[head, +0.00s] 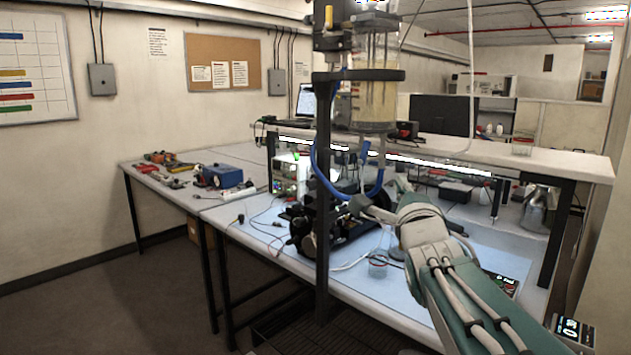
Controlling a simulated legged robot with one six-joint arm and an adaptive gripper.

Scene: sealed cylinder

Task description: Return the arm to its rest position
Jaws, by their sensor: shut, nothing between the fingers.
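My arm, green and grey, reaches up from the lower right over the workbench. My gripper (360,205) is at its far end, small and dark, beside the blue hoses (318,165). It looks shut, with nothing seen in it. A clear cylinder (372,100) with pale yellowish contents stands upright in a black ring (360,75) on a dark vertical post (322,230), above my gripper. Whether my gripper touches the hoses or the equipment behind it cannot be told.
Black equipment (310,230) and a clear beaker (378,265) stand on the workbench (265,250) near my arm. A raised shelf (500,157) runs behind. A metal flask (537,208) stands at right. The floor at lower left is clear.

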